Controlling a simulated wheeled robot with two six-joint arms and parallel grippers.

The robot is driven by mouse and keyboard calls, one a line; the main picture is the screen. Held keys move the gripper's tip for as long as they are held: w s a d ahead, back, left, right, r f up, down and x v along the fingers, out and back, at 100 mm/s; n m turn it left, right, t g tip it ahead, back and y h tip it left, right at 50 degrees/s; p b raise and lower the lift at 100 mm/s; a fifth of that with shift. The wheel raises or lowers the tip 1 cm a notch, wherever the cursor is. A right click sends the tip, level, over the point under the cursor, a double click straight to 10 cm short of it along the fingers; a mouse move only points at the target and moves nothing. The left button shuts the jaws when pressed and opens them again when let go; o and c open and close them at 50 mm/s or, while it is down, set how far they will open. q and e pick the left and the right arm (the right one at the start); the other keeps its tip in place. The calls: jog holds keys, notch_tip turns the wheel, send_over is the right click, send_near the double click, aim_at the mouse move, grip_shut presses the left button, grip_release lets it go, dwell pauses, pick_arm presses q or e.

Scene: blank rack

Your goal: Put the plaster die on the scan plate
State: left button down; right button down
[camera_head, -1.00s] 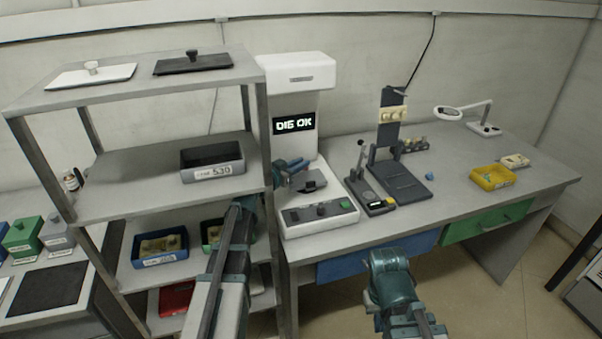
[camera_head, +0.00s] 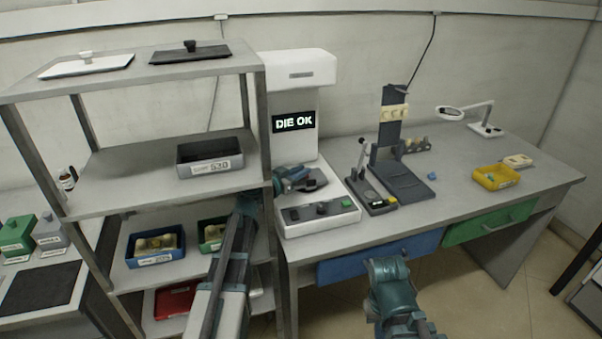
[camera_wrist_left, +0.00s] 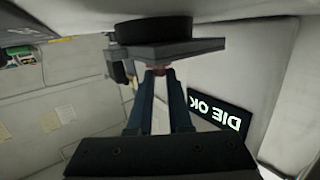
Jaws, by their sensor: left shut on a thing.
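The white scanner (camera_head: 300,72) stands at the left end of the bench, and its screen (camera_head: 295,122) reads DIE OK. My left gripper (camera_head: 309,184) reaches into the scanner just over the dark scan plate (camera_head: 318,176). In the left wrist view, which is upside down, the grey scan plate (camera_wrist_left: 180,48) sits on a black disc. My left fingers are shut on a small reddish bit of the plaster die (camera_wrist_left: 158,71), right at the plate. The rest of the die is hidden, and I cannot tell if it touches the plate. My right gripper is out of view.
A grey shelf rack (camera_head: 170,172) with bins stands close to the left of the scanner, beside my left arm. A dark stand (camera_head: 392,125), a yellow tray (camera_head: 496,178) and a magnifier lamp (camera_head: 450,113) are further right on the bench.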

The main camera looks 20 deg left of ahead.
pick_arm(q)
jog(key=c, duration=0.8)
grip_release()
jog(key=shift+c, duration=0.2)
jog(key=p+v, duration=0.2)
jog(key=v, duration=1)
jog(key=shift+d, duration=0.1)
